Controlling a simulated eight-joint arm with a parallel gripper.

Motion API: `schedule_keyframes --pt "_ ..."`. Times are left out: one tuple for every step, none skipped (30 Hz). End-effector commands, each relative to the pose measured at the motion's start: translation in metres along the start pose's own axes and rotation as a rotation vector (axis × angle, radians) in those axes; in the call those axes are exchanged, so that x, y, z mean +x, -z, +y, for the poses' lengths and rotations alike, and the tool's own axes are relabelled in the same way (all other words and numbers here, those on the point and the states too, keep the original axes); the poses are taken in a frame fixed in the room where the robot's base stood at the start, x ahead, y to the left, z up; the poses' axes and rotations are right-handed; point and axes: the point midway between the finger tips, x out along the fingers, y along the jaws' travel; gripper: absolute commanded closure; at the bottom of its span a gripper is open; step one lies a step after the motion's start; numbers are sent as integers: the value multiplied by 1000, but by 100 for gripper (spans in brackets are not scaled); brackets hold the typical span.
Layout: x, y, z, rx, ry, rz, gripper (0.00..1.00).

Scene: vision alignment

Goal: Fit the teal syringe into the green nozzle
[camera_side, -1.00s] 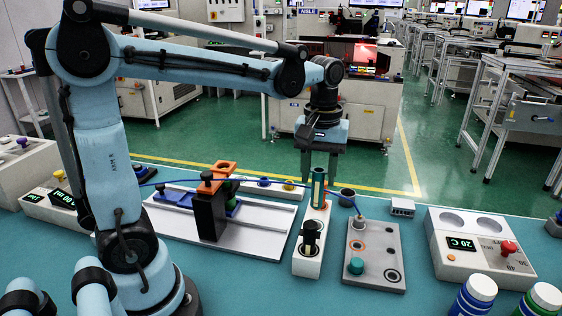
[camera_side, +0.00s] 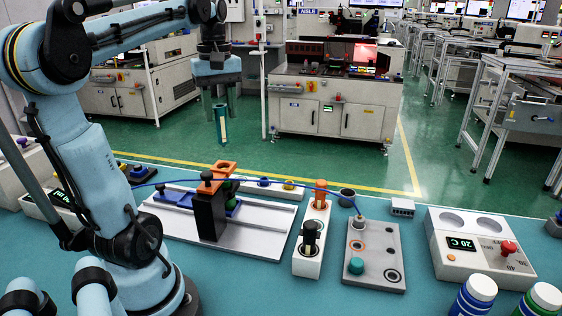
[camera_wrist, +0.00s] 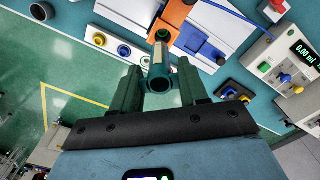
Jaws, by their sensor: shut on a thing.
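My gripper (camera_side: 219,112) is shut on the teal syringe (camera_side: 222,130), which hangs upright, pale at its lower end. In the side view both are raised above and behind the bench's far edge. In the wrist view the syringe (camera_wrist: 159,76) sits between the two dark fingers of my gripper (camera_wrist: 160,72). The green part (camera_side: 232,206), apparently the nozzle, sits beside a black upright with an orange top (camera_side: 222,169) on the rail plate. It stands below and in front of the syringe, apart from it, and is partly hidden by the upright.
A blue hose (camera_side: 283,183) arches to the grey plate (camera_side: 388,235).

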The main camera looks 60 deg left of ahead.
Motion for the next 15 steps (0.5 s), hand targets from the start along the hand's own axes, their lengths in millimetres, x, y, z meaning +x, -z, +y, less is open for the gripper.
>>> schedule_keyframes --pt "-1 2 -4 -12 0 0 86" --pt "-1 2 -5 -16 0 0 86" --pt "-1 3 -6 -19 0 0 86" --pt "0 3 -6 -20 0 0 86" --pt "2 3 -6 -20 0 0 86" --pt "4 3 -6 -20 0 0 86" --pt "6 3 -6 -20 0 0 86" --pt "8 3 -6 -19 0 0 86" --pt "11 3 -6 -19 0 0 86" --pt "14 3 -6 -19 0 0 86" --pt "16 3 -6 -19 0 0 86" --pt "19 3 -6 -18 0 0 86" --pt "21 3 -5 -18 0 0 86" --pt "24 3 -5 -18 0 0 86" --pt "26 3 -5 -18 0 0 86"
